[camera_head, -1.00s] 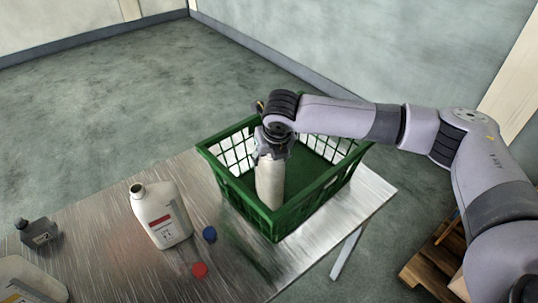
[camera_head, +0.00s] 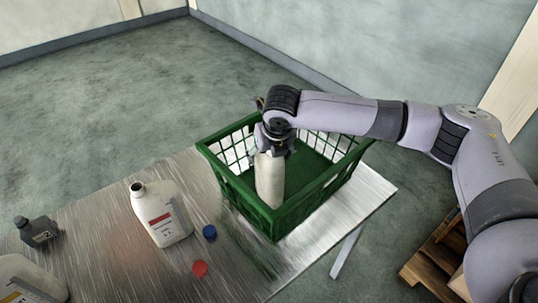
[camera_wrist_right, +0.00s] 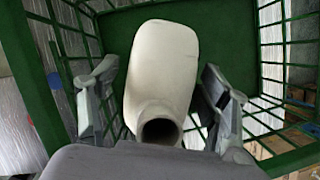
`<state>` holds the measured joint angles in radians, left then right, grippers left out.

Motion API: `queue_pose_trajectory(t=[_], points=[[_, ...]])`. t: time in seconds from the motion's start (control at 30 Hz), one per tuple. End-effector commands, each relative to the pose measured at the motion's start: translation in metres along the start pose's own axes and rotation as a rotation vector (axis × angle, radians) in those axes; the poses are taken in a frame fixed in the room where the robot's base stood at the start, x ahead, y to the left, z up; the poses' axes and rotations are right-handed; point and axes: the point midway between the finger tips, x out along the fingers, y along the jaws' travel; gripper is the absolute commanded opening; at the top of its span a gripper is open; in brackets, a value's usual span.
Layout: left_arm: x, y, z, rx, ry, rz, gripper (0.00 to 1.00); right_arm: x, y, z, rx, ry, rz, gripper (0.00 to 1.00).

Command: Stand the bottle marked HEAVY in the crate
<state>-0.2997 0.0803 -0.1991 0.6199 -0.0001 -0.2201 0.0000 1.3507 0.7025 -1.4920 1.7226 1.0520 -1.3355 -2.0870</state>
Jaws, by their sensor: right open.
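A white bottle (camera_head: 270,181) stands upright inside the green crate (camera_head: 318,199), near its left side. No HEAVY mark shows on the side I see. In the right wrist view the same bottle (camera_wrist_right: 163,60) shows its dark open mouth, with no cap on it. My right gripper (camera_head: 273,147) is above the bottle at its top, pointing down. Its fingers (camera_wrist_right: 158,85) are apart, one on each side of the bottle, with gaps visible. My left gripper is not in view.
A white bottle with a red-marked label (camera_head: 162,219) stands open on the metal table (camera_head: 110,235). A blue cap (camera_head: 209,232) and a red cap (camera_head: 200,268) lie beside it. A small dark bottle (camera_head: 38,232) and another pale container (camera_head: 30,281) are at the left.

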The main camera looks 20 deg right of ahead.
Motion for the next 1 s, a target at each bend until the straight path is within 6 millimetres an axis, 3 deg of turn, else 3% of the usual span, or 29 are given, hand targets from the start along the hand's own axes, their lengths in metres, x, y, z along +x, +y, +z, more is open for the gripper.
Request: queue_pose_trajectory(t=[0.5,0.7,1.0], points=[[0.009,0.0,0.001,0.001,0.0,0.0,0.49,-0.099,0.0,0.001,0.001,-0.004,0.001,0.71],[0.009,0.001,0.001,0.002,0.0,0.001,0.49,-0.113,0.0,0.001,0.001,-0.002,0.0,0.71],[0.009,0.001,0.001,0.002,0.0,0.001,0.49,-0.114,0.0,0.0,0.001,-0.001,0.0,0.71]])
